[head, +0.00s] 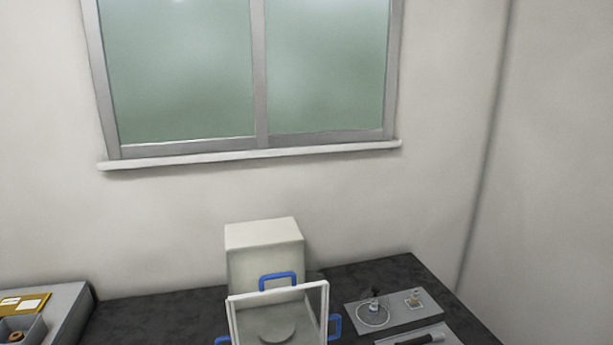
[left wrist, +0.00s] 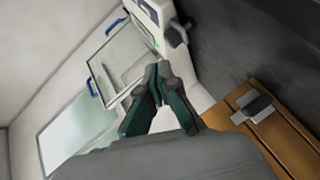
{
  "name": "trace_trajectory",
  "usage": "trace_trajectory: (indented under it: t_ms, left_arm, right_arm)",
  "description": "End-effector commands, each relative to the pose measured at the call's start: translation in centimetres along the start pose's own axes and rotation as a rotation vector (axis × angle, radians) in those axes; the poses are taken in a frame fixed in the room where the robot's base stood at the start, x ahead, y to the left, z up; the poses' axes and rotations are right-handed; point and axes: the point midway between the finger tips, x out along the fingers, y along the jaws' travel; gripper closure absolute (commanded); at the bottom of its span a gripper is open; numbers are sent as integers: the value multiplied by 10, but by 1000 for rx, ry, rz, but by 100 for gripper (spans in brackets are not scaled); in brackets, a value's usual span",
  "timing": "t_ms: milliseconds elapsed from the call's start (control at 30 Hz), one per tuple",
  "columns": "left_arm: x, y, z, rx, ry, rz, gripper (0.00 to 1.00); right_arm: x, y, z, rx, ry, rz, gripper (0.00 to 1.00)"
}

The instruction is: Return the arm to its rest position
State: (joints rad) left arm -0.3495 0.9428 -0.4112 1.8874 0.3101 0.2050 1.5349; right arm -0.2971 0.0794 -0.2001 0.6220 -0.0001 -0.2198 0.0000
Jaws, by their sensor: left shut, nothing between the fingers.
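My left gripper (left wrist: 161,77) shows in the left wrist view, its two dark green and grey fingers meeting at the tips. It is shut and holds nothing. Neither arm shows in the head view, and my right gripper is in neither view. The balance (head: 265,248) with a clear draft shield and blue handles stands on the dark table in the head view. The balance also shows in the left wrist view (left wrist: 152,14), tilted, beyond my fingertips.
The dark table (head: 155,318) runs along the wall under a window (head: 190,70). Grey trays with small items (head: 395,308) lie to the right of the balance. A grey block (head: 70,300) is at the left. A wooden surface (left wrist: 285,135) with a grey-and-black object is at the right of the wrist view.

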Motion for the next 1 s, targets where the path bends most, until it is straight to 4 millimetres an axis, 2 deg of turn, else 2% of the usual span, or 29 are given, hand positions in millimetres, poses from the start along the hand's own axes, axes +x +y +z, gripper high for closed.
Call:
trace_trajectory:
  t_ms: [133,267,400,533,1000]
  left_arm:
    - [14,0,30,161,11,-140,100]
    - [16,-1,56,365,-23,-335,100]
    - [-2,-3,75,557,-129,-550,100]
    - [-25,-5,87,660,-242,-683,100]
    - [-99,2,123,779,-618,-900,100]
  right_arm:
    - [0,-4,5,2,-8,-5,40]
    - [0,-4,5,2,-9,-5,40]
    - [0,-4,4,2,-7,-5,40]
    - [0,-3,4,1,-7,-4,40]
    - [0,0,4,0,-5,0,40]
